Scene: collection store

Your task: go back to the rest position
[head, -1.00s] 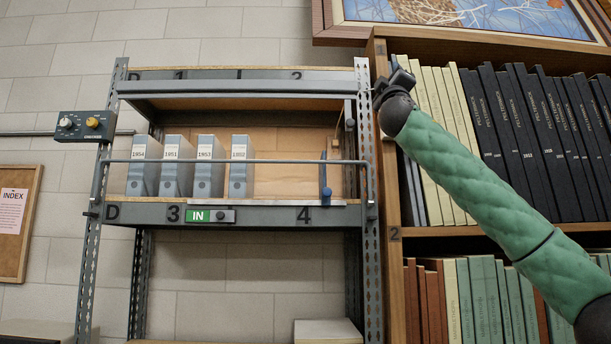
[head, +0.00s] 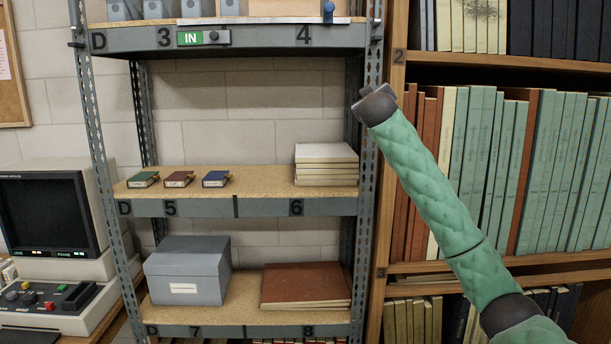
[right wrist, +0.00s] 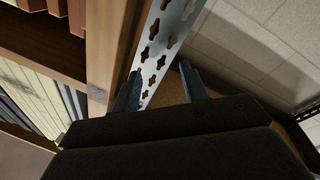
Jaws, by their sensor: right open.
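My right arm, in a green padded sleeve, comes in from the lower right of the head view. Its dark wrist end (head: 375,104) is in front of the rack's right post, and the fingers are not clearly seen there. In the right wrist view my right gripper (right wrist: 162,86) is open, its two fingers apart with nothing held. A perforated metal post (right wrist: 163,45) shows beyond and between the fingers; I cannot tell whether they touch it. My left gripper is in neither view.
The grey rack holds small books (head: 178,179), a pale stack (head: 326,164), a grey box (head: 187,272) and a brown folder (head: 306,285). A wooden bookcase (head: 490,66) stands close on the right. A monitor (head: 45,215) and control panel (head: 50,305) are at left.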

